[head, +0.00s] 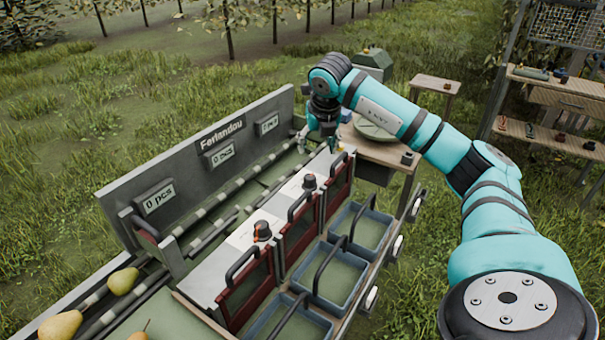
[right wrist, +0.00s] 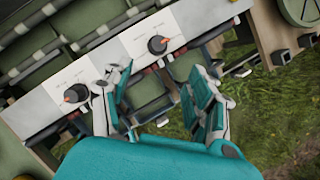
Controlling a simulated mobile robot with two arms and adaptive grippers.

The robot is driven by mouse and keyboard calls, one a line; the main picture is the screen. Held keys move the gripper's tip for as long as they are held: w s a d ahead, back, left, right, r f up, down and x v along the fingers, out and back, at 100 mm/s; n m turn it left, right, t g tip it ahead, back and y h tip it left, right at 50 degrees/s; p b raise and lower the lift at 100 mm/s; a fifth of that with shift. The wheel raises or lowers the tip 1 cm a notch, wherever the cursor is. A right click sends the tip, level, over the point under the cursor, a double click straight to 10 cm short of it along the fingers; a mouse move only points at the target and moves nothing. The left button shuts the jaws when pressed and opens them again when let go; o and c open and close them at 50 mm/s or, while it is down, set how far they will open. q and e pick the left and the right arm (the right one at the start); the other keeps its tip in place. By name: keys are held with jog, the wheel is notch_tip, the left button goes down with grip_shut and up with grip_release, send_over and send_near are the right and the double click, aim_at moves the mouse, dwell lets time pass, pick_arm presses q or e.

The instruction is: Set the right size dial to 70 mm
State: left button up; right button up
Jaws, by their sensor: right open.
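The right size dial (head: 310,182) is a dark round knob on the sorter's pale top panel, at its far part. It also shows in the right wrist view (right wrist: 157,44) with a red-orange pointer mark; its scale is too small to read. The left size dial (head: 261,231), with an orange mark, sits nearer; it is at the left in the wrist view (right wrist: 76,93). My right gripper (head: 326,138) is beyond the right dial in the head view, over the panel's far end. In the wrist view its fingers (right wrist: 163,88) are apart and empty, off the dial. My left gripper is out of view.
Handles on red gates (head: 278,248) stand beside the dials, with blue bins (head: 322,285) below. A grey board (head: 205,160) with "0 pcs" displays stands behind. Pears (head: 60,326) lie at lower left. A wooden table (head: 390,153) adjoins the far end.

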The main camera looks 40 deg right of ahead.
jog(key=p, duration=0.1)
send_near(310, 177)
jog(key=p+x, duration=0.1)
jog(key=x, duration=0.4)
jog(key=shift+w, duration=0.1)
jog(key=x, duration=0.3)
jog(key=shift+w+f, duration=0.1)
jog(key=shift+f, duration=0.1)
jog(key=shift+w+d+f, duration=0.1)
jog(key=shift+f, duration=0.25)
jog(key=c, duration=1.1)
pick_arm(q)
jog(key=shift+w+d+r, duration=0.1)
jog(key=shift+w+r, duration=0.05)
jog(key=shift+r, duration=0.45)
jog(key=shift+w+d+r, duration=0.1)
jog(key=shift+r, duration=0.5)
pick_arm(e)
jog(key=shift+c, duration=0.2)
